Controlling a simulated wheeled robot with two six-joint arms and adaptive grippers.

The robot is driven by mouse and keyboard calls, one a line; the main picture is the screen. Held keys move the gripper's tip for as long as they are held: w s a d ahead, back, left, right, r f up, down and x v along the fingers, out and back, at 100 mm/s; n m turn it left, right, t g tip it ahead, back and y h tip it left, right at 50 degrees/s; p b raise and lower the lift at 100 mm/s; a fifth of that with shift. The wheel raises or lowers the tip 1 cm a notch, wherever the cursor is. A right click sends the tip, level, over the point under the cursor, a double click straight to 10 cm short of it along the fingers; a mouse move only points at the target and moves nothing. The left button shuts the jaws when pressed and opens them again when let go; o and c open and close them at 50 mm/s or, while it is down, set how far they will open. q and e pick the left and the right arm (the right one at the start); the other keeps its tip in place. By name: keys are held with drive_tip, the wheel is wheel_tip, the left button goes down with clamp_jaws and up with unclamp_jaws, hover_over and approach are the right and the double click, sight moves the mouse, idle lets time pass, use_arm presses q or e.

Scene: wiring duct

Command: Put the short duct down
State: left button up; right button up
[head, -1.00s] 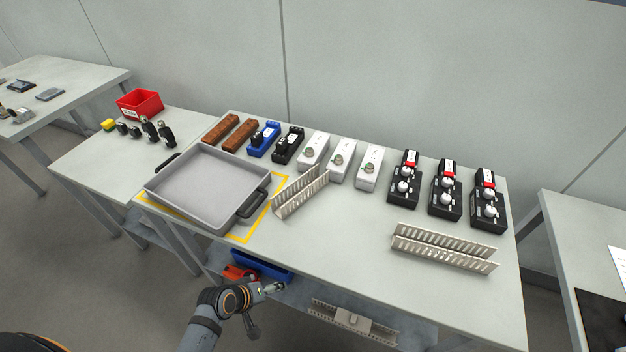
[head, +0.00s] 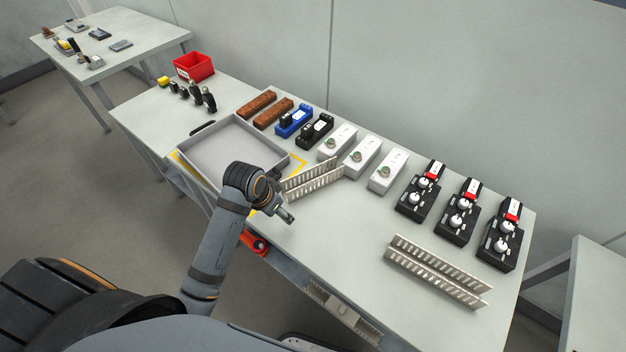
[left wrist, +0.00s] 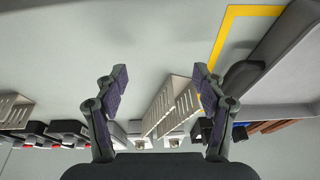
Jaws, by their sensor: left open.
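The short duct (head: 316,180), a slotted light-grey channel, lies on the table beside the tray's right side. It also shows in the left wrist view (left wrist: 172,104), between and beyond my open fingers. A longer slotted duct (head: 437,272) lies near the table's front right. My left gripper (head: 287,217) is just in front of the short duct, near the table's front edge. In the left wrist view its two fingers (left wrist: 160,85) are wide apart with nothing between the tips. My right gripper is not in view.
A grey tray (head: 200,171) stands on a yellow-taped outline (head: 298,163), partly hidden by my left arm. Brown, blue, black and white modules line the back, with red-topped black devices (head: 463,211) at right. The table between the two ducts is clear.

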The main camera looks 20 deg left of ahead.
use_arm(q)
drive_tip(key=w+d+r+m+h, duration=0.1)
drive_tip(key=w+r+m, duration=0.1)
drive_tip(key=w+r, duration=0.35)
drive_tip(key=w+d+r+m+h, duration=0.1)
drive_tip(key=w+r+m, duration=0.15)
drive_tip(key=w, duration=0.55)
approach(313, 174)
drive_tip(key=shift+d+f, duration=0.3)
drive_tip(key=shift+f, duration=0.3)
drive_tip(key=shift+d+f, duration=0.35)
drive_tip(key=shift+f, duration=0.25)
drive_tip(key=shift+s+d+f+p, duration=0.1)
drive_tip(key=shift+d+f+p, duration=0.1)
drive_tip(key=shift+f+p, duration=0.2)
drive_tip(key=x, duration=0.4)
drive_tip(key=shift+d+f, duration=0.2)
drive_tip(key=shift+s+r, duration=0.1)
drive_tip(key=c, duration=1.4)
drive_tip(key=shift+r, duration=0.1)
